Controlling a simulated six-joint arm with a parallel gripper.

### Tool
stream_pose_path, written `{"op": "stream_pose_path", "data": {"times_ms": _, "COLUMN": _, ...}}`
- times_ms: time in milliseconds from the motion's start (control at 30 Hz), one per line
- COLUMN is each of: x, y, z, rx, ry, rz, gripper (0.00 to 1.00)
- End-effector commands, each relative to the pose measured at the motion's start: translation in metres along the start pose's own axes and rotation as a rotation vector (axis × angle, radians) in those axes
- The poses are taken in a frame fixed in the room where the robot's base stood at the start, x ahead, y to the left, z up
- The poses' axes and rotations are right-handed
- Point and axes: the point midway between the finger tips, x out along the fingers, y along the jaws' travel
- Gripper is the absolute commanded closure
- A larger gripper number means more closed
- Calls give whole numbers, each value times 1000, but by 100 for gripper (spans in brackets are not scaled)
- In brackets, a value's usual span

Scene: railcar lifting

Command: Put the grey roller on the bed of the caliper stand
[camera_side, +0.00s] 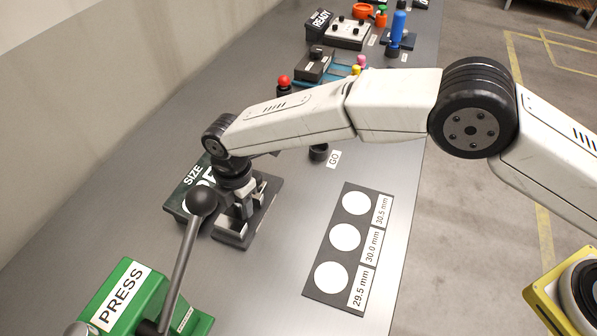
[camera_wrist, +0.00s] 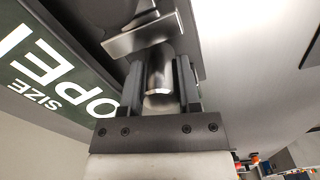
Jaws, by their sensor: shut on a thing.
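The grey roller (camera_wrist: 160,72) shows in the wrist view as a shiny metal cylinder between the two fingers of my gripper (camera_wrist: 159,80). My gripper is shut on it. The caliper stand (camera_side: 232,238) has a grey base and upright metal parts in the side view. Its metal jaw piece (camera_wrist: 138,36) lies just beyond the roller in the wrist view. My gripper (camera_side: 242,203) points down, low over the stand. In the side view the roller is hard to make out among the gripper and stand parts. I cannot tell whether it touches the bed.
A dark sign (camera_wrist: 42,75) reading SIZE and OPE stands beside the stand. A green PRESS machine (camera_side: 122,296) has a ball-ended lever (camera_side: 186,255) rising near the stand. A dark plate (camera_side: 340,222) with three white circles, marked 29.5 to 30.5 mm, lies right. Controls fill the far bench.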

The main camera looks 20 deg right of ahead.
Motion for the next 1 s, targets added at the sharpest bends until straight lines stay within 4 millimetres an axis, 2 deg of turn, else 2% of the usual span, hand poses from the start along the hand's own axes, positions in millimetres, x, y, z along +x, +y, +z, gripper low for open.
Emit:
{"op": "stream_pose_path", "data": {"times_ms": 100, "x": 2, "y": 0, "z": 0, "rx": 0, "ry": 0, "rz": 1, "gripper": 100}}
{"op": "stream_pose_path", "data": {"times_ms": 133, "x": 3, "y": 0, "z": 0, "rx": 0, "ry": 0, "rz": 0, "gripper": 54}}
{"op": "stream_pose_path", "data": {"times_ms": 233, "x": 3, "y": 0, "z": 0, "rx": 0, "ry": 0, "rz": 0, "gripper": 23}}
{"op": "stream_pose_path", "data": {"times_ms": 667, "x": 0, "y": 0, "z": 0, "rx": 0, "ry": 0, "rz": 0, "gripper": 22}}
{"op": "stream_pose_path", "data": {"times_ms": 867, "x": -14, "y": 0, "z": 0, "rx": 0, "ry": 0, "rz": 2, "gripper": 22}}
{"op": "stream_pose_path", "data": {"times_ms": 1000, "x": -32, "y": 0, "z": 0, "rx": 0, "ry": 1, "rz": 3, "gripper": 22}}
